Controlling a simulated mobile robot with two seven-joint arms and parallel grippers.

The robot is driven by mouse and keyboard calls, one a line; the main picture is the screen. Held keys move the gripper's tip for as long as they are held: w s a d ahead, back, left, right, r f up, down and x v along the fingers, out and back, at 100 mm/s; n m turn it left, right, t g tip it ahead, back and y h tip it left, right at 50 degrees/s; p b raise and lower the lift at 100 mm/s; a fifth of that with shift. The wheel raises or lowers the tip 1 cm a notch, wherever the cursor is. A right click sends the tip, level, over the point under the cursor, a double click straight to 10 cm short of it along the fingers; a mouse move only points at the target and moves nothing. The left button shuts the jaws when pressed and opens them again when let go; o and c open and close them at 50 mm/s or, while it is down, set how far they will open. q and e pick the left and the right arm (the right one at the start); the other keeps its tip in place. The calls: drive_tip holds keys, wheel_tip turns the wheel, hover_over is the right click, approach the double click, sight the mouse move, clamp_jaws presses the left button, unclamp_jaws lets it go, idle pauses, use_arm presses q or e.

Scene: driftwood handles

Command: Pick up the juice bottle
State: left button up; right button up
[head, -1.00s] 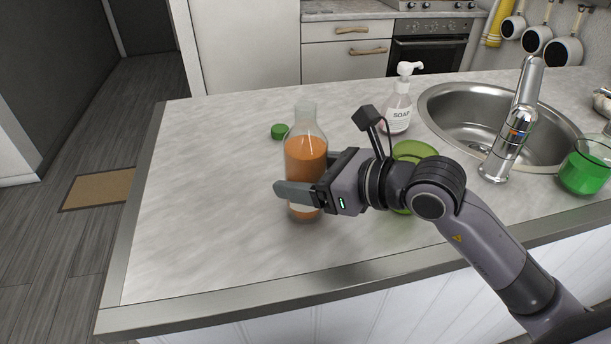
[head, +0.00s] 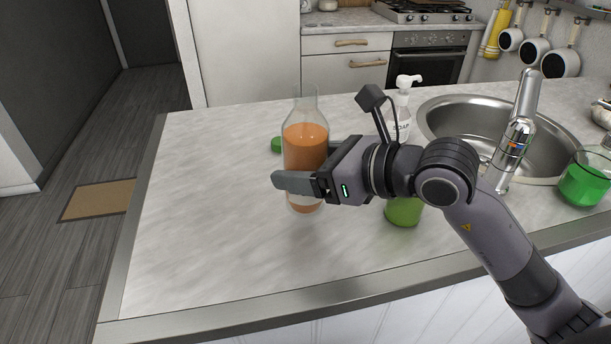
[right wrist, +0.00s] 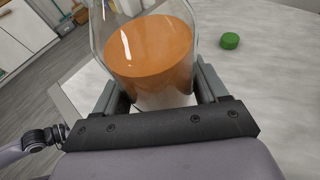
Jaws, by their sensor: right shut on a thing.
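The juice bottle (head: 305,147) is clear, open at the neck and partly filled with orange juice. It is upright in the head view, left of my right wrist. My right gripper (head: 300,180) is shut on its lower body, one finger in front of it and the other mostly hidden behind. In the right wrist view the bottle (right wrist: 150,50) stands between the two fingers. It appears to be a little above the counter. My left gripper is not in view.
A green cap (head: 277,145) lies on the counter (head: 200,230) behind the bottle. A green item (head: 404,211) stands partly hidden behind my right arm. The soap bottle (head: 404,105), sink (head: 540,150), faucet (head: 518,125) and green-filled jar (head: 584,180) are to the right. The counter's left side is clear.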

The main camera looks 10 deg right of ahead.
drive_tip(key=shift+r, duration=7.8)
